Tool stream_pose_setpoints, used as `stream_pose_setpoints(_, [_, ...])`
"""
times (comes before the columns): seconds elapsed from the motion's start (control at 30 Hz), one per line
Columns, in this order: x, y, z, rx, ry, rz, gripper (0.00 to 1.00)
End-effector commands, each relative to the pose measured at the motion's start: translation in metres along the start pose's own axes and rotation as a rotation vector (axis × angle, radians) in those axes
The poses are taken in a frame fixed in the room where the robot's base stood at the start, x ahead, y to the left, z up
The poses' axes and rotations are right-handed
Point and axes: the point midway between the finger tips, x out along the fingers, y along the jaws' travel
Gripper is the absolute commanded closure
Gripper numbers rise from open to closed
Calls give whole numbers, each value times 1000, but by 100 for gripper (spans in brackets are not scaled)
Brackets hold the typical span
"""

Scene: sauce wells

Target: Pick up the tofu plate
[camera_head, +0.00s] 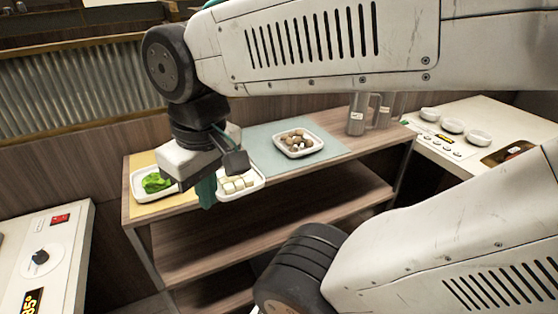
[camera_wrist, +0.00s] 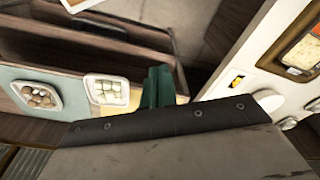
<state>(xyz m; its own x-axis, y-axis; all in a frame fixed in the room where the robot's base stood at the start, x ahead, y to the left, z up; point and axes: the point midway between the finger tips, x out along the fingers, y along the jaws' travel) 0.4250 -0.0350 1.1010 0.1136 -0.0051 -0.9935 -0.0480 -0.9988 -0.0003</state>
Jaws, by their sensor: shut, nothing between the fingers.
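The tofu plate (camera_head: 259,181) is a white square dish with several pale tofu cubes. It sits near the front edge of the shelf top, partly covered by my gripper in the head view. It also shows whole in the wrist view (camera_wrist: 126,93), left of my fingers. My gripper (camera_head: 207,195) has green fingers and is at the plate's left side in the head view. In the wrist view the fingers (camera_wrist: 158,86) are together and empty. The plate is not between them; whether they touch its rim I cannot tell.
A mushroom plate (camera_head: 300,154) stands behind and right on the pale blue mat (camera_head: 262,136). A plate of greens (camera_head: 143,194) stands left on a yellow mat (camera_head: 140,161). Metal jugs (camera_head: 357,114) stand at the right end. Counters with controls flank the shelf (camera_head: 240,241).

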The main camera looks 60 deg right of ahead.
Motion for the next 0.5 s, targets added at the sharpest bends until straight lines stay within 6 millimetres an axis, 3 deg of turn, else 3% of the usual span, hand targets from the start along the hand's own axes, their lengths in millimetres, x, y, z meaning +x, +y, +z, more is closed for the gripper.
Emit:
stream_pose_setpoints(0.13, [1,23,-32,242,-22,13,100])
stream_pose_setpoints(0.23, [5,58,-66,518,-38,28,100])
stream_pose_setpoints(0.4, [26,146,-112,1041,-61,57,100])
stream_pose_setpoints(0.5, [45,204,-125,1323,-69,73,100])
